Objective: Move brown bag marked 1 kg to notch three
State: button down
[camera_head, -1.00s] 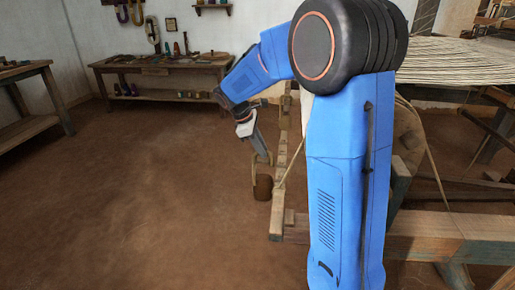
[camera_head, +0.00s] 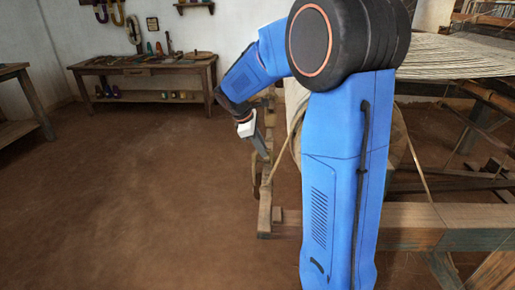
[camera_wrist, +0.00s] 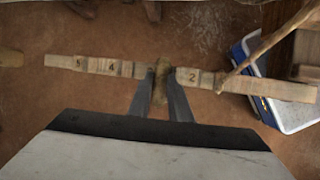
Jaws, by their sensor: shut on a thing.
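My gripper (camera_wrist: 161,78) is shut on a brown strap or loop (camera_wrist: 160,88), apparently the bag's, in the wrist view. A notched wooden beam (camera_wrist: 105,66) crosses that view, with 5, 4 and 2 legible. My fingers and the strap are over the stretch between 4 and 2, covering any mark there. In the head view my gripper (camera_head: 263,155) is at the left side of the beam (camera_head: 265,213), with a narrow brown piece (camera_head: 254,184) hanging below it. The bag's body and its 1 kg mark cannot be made out.
A rope (camera_wrist: 262,48) crosses the beam right of 2 in the wrist view. The loom frame (camera_head: 415,225) and its pale threads (camera_head: 460,58) stand at the right. A workbench (camera_head: 145,68) is at the back wall. The floor at left is clear.

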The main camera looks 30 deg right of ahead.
jog(key=shift+s+d, duration=0.45)
jog(key=shift+d, duration=0.15)
jog(key=shift+d+f, duration=0.1)
jog(key=shift+f, duration=1.05)
jog(key=shift+f, duration=0.3)
jog(key=c, duration=1.6)
grip_release()
jog(key=shift+o, duration=0.2)
jog(key=v, duration=1.7)
jog(key=shift+r, duration=0.15)
jog(key=shift+s, duration=0.1)
